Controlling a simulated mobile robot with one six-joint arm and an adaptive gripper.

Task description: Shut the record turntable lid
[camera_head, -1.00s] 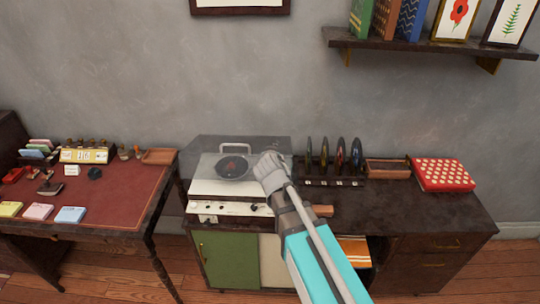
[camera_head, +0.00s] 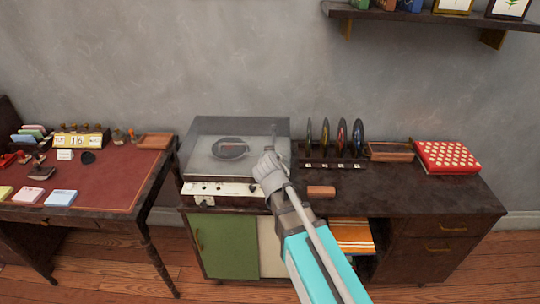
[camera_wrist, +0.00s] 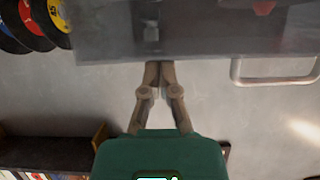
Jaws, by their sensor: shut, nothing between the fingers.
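The record turntable (camera_head: 228,190) stands at the left end of the dark cabinet. Its translucent grey lid (camera_head: 205,135) covers the deck in the head view, and a round dark shape shows dimly through it. I cannot tell whether the lid rests fully down. In the wrist view the lid (camera_wrist: 220,40) fills the top, with a pale handle (camera_wrist: 275,80) standing out from its edge. My gripper (camera_head: 267,163) is shut and empty at the lid's right side. In the wrist view its fingertips (camera_wrist: 153,66) meet the lid's edge; contact is unclear.
A rack of upright records (camera_head: 335,165) stands just right of my gripper. A small brown block (camera_head: 321,192) lies on the cabinet in front of it. A wooden tray (camera_head: 390,153) and a red dotted box (camera_head: 447,157) are further right. A red-topped desk (camera_head: 110,185) stands left.

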